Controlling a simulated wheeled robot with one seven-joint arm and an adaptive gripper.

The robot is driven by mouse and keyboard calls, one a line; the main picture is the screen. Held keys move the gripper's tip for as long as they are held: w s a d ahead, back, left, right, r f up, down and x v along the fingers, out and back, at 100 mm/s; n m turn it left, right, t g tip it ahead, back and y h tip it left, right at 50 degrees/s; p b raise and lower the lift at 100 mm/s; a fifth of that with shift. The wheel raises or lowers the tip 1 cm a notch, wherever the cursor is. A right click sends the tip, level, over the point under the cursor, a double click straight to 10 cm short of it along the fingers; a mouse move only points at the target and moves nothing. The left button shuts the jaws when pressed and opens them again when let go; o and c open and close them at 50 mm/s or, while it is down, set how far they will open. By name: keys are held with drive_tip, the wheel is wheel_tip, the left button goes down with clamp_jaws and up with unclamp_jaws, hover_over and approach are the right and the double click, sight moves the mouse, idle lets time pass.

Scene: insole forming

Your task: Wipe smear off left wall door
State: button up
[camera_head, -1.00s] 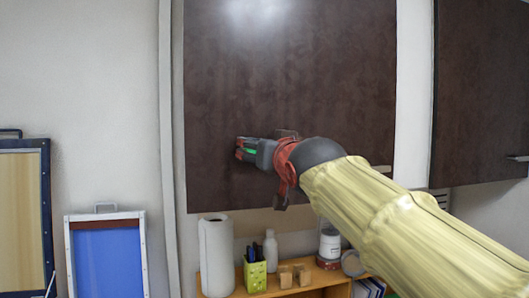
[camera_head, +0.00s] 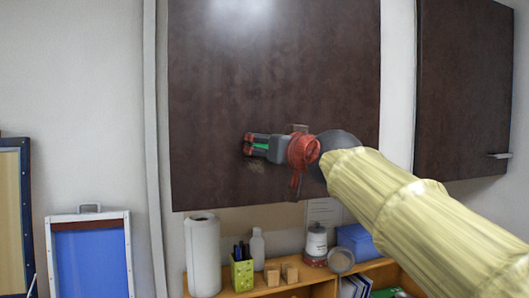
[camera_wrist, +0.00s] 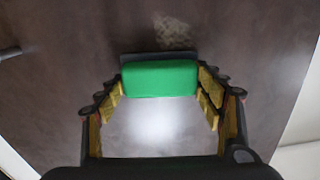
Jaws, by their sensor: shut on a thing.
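The left wall door (camera_head: 270,60) is a dark brown cabinet panel, shut, with a pale smear (camera_head: 257,167) low on its face. My gripper (camera_head: 250,145) is in front of this door, just above the smear in the head view. It is shut on a green block with a dark edge, a wiper (camera_head: 262,146). In the wrist view the green wiper (camera_wrist: 160,78) sits between the fingers, and the tan smear (camera_wrist: 174,30) lies just beyond its dark edge. I cannot tell whether the wiper touches the door.
A second dark door (camera_head: 465,90) with a handle hangs at the right. Below, a wooden shelf (camera_head: 310,291) holds a paper roll (camera_head: 203,255), a green pen holder (camera_head: 242,272), a white bottle (camera_head: 257,247) and a blue box (camera_head: 356,240). A blue framed screen (camera_head: 90,262) stands at the left.

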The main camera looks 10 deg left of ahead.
drive_tip(key=shift+w+d+b, duration=0.45)
drive_tip(key=shift+d+b, duration=0.2)
drive_tip(key=shift+b, duration=0.05)
drive_tip(key=shift+w+d+b, duration=0.45)
drive_tip(key=shift+d+b, duration=0.2)
drive_tip(key=shift+b, duration=0.05)
drive_tip(key=w+d+b, duration=0.2)
drive_tip(key=d, duration=0.1)
drive_tip(key=shift+d, duration=0.2)
drive_tip(key=shift+s, duration=0.1)
drive_tip(key=shift+b+v, duration=1.8)
drive_tip(key=shift+v, duration=1.15)
drive_tip(key=b+v, duration=0.1)
drive_tip(key=v, duration=0.2)
drive_tip(key=shift+b, duration=0.3)
